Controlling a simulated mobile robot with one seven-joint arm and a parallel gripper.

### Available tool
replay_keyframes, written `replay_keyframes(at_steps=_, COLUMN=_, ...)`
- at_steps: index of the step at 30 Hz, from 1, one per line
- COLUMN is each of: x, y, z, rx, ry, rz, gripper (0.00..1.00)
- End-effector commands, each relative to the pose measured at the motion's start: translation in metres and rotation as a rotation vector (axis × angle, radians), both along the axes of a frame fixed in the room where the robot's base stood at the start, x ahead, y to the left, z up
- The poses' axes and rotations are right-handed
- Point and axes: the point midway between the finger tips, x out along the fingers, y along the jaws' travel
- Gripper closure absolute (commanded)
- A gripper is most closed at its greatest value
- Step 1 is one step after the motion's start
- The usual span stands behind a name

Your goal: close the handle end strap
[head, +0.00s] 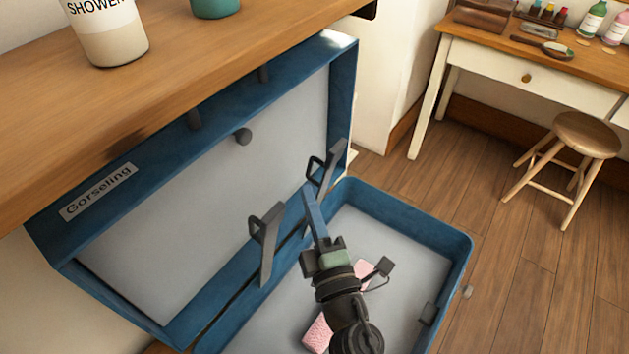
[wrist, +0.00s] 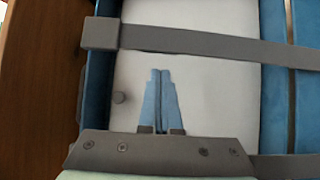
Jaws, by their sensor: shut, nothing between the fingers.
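A blue suitcase stands open, with its grey-lined lid (head: 300,125) raised and its lower shell (head: 405,205) spread below. Two grey straps stand up near the hinge side: a nearer one (head: 268,245) and a farther one (head: 327,175), each with a frame-like end. I cannot tell which is the handle end strap. My gripper (head: 308,194) is between the two straps, with its blue fingers shut and empty. In the wrist view the fingers (wrist: 160,73) point toward the pale lining, and one strap (wrist: 200,44) crosses beyond their tips. Another strap (wrist: 285,167) shows partly at lower right.
A pink item (head: 318,334) lies in the shell, partly hidden by my arm. A wooden shelf (head: 200,60) with a cup (head: 115,40) overhangs the lid. A desk (head: 500,65) and stool (head: 580,140) stand right. Wooden floor (head: 480,190) is free between.

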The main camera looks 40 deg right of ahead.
Motion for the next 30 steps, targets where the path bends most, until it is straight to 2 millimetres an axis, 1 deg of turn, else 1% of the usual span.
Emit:
replay_keyframes(at_steps=1, x=0.009, y=-0.003, z=0.003, rx=-0.001, ry=-0.003, rz=0.000, gripper=1.00)
replay_keyframes(at_steps=6, x=0.030, y=-0.011, z=0.006, rx=0.001, ry=-0.002, rz=-0.001, gripper=1.00)
replay_keyframes(at_steps=12, x=0.043, y=-0.015, z=0.008, rx=0.002, ry=-0.001, rz=-0.001, gripper=1.00)
replay_keyframes(at_steps=24, x=0.045, y=-0.015, z=0.008, rx=0.002, ry=-0.001, rz=-0.001, gripper=1.00)
replay_keyframes(at_steps=30, x=0.040, y=-0.017, z=0.004, rx=0.007, ry=-0.019, rz=-0.002, gripper=1.00)
